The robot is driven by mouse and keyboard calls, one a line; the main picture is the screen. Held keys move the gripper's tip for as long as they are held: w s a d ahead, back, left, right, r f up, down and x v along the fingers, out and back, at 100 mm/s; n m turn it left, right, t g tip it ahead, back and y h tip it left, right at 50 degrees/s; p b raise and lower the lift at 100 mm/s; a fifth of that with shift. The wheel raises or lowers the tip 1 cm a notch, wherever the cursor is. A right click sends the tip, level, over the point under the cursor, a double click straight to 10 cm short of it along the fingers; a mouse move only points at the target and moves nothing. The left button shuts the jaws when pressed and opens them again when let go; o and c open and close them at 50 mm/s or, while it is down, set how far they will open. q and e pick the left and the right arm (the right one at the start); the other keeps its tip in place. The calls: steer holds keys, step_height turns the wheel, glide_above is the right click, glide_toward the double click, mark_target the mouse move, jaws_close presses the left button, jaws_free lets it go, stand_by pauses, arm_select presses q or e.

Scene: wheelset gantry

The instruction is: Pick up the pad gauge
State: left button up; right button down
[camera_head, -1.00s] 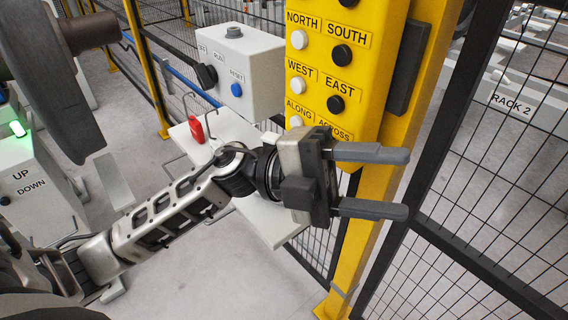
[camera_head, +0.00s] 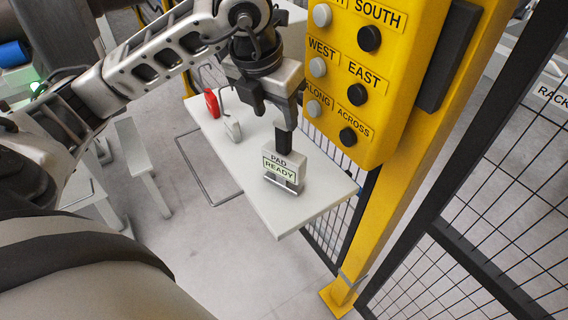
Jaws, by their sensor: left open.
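The pad gauge (camera_head: 285,172) is a small grey block with a label reading "PAD" and a green "READY" display. It stands on the white shelf (camera_head: 300,213), towards the front right end. My left gripper (camera_head: 272,130) points down just above and behind the gauge, with its fingers apart. One dark finger reaches down to the gauge's top edge; whether it touches cannot be told. The other finger ends higher, to the left. My right gripper is not in view.
A red item (camera_head: 212,103) and a small grey-white item (camera_head: 233,129) are on the shelf left of the gauge. The yellow button panel (camera_head: 378,95) stands close to the right of my gripper. Black mesh fencing (camera_head: 500,170) is farther right.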

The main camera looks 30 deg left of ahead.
mark_target(285, 137)
arm_select(q)
steer(key=shift+d+p+x, duration=0.2)
steer(key=shift+p+x, duration=0.05)
steer(key=shift+x, duration=1.75)
steer(key=shift+d+p+x, duration=0.15)
steer(key=shift+p+x, duration=0.1)
steer(key=shift+x, duration=1.75)
steer(key=shift+w+r, duration=0.1)
jaws_close()
